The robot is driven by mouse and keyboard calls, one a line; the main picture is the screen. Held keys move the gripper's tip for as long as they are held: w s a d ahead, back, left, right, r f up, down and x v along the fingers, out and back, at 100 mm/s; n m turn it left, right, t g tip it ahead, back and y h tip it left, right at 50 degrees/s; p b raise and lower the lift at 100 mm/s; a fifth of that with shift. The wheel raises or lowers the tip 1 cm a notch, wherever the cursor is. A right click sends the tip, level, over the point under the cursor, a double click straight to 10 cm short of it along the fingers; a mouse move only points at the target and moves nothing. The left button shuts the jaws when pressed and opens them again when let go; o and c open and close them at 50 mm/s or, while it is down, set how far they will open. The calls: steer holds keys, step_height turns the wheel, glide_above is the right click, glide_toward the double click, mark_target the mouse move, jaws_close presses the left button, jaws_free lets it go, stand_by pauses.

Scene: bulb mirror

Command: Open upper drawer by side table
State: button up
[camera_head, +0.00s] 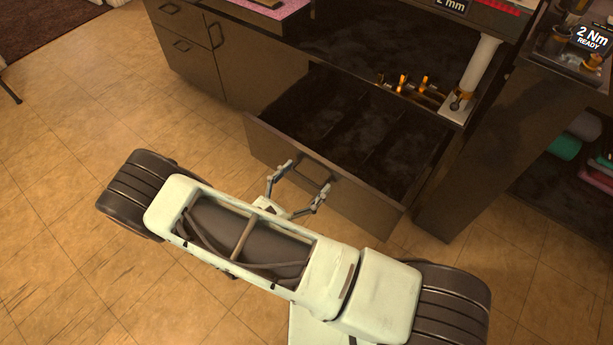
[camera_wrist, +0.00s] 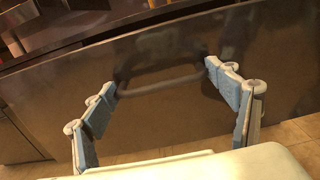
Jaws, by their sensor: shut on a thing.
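The dark upper drawer (camera_head: 375,203) stands pulled well out from the cabinet in the head view. Its black, divided inside is in sight. A bar handle (camera_head: 316,168) sits on its front; the wrist view shows this handle (camera_wrist: 160,86) close up. My gripper (camera_head: 306,178) is at the drawer front, with one finger at each end of the handle. In the wrist view my gripper (camera_wrist: 162,76) is shut on the handle lengthwise, the pads against its two ends. The exact contact at the fingertips is small and dim.
Closed cabinet doors and drawers (camera_head: 250,75) stand left of the open drawer. A dark post or stand (camera_head: 475,150) rises close at its right. Brass parts (camera_head: 403,84) and a white cylinder (camera_head: 480,65) stand behind it. The tiled floor (camera_head: 60,180) at left is clear.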

steer(key=shift+s, duration=0.15)
steer(key=o, duration=1.7)
steer(key=v, duration=1.2)
steer(key=shift+r, duration=0.1)
